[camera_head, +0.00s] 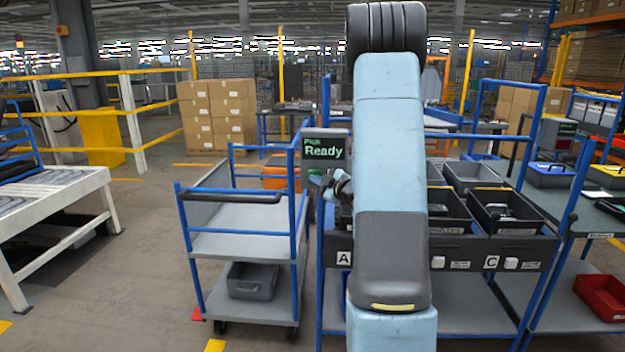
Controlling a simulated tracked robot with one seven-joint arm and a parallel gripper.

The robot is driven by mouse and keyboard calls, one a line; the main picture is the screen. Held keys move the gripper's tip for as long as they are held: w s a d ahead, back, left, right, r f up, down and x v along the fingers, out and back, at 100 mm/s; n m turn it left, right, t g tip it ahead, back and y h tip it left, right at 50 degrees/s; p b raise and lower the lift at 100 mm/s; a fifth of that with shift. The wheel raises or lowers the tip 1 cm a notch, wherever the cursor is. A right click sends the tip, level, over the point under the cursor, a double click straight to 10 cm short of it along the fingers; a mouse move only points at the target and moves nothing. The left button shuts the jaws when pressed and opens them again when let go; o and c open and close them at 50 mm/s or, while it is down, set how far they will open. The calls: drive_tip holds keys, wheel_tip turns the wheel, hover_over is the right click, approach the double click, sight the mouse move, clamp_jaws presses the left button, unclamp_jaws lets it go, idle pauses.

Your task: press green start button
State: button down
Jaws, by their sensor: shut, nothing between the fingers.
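A dark display (325,147) reads "Pick Ready" in green letters. It stands at the left end of the blue-framed pick station, just left of my arm. I cannot make out the green start button clearly; the area below the display is small and partly covered. My arm rises through the middle of the view and hides part of the station. My gripper (337,187) shows only in part, as a small dark and pale shape left of the arm and below the display. It is shut and empty. Whether it touches anything I cannot tell.
A grey two-shelf cart (237,245) with a grey bin (252,281) stands left of the station. Black bins (503,211) line the station, with labels A and C on its front. A white conveyor (60,198) is at far left. Floor is open between conveyor and cart.

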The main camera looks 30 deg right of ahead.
drive_tip(key=shift+w+d, duration=0.3)
drive_tip(key=shift+w, duration=0.15)
idle(0.7)
drive_tip(key=shift+s+a, duration=0.1)
drive_tip(key=shift+s, duration=0.1)
drive_tip(key=shift+s+a, duration=0.45)
drive_tip(key=shift+s, duration=0.2)
drive_tip(key=shift+s, duration=0.1)
drive_tip(key=s+a, duration=0.1)
drive_tip(key=s, duration=0.1)
drive_tip(key=s+a, duration=0.1)
drive_tip(key=s, duration=0.1)
drive_tip(key=shift+a, duration=0.4)
idle(0.8)
